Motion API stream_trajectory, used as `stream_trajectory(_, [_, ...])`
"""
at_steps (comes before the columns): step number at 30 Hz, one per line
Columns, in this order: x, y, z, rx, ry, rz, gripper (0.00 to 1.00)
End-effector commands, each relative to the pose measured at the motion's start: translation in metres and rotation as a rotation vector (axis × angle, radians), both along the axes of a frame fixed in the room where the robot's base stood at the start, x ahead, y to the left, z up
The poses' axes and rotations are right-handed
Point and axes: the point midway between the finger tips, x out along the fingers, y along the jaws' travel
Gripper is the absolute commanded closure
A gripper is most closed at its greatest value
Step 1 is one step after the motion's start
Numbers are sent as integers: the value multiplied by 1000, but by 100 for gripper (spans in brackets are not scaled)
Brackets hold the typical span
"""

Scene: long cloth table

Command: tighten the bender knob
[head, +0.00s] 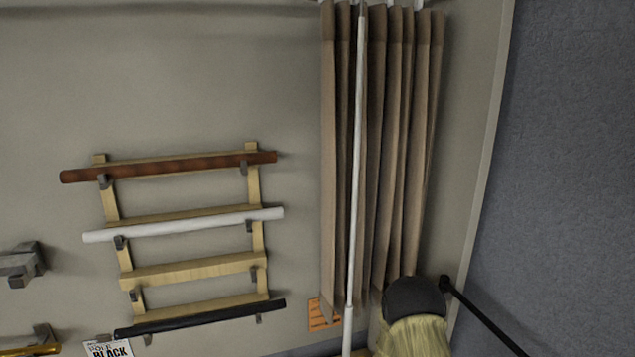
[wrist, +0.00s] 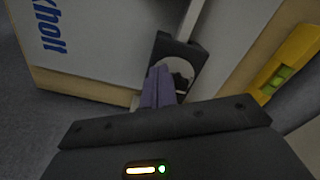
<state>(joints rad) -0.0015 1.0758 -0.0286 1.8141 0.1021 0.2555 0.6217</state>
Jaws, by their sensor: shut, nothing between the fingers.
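I cannot make out a bender knob for certain in either view. In the wrist view, my gripper (wrist: 160,76) shows as a dark body with narrow purple-grey fingers, shut and empty. The fingers lie in front of a dark frame (wrist: 188,52) with a rounded light-grey part inside it. I cannot tell whether they touch it. My gripper does not show in the head view.
A yellow level (wrist: 287,65) lies right of my gripper; a white lettered panel (wrist: 95,45) is at left. The head view shows a wooden rod rack (head: 195,272), a brown curtain (head: 392,130), a broom (head: 415,335) and a grey metal fixture (head: 18,264).

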Motion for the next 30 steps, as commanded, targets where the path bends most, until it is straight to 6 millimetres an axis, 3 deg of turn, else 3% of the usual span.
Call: stream_trajectory(30, [13,11,0,-3,-11,-1,100])
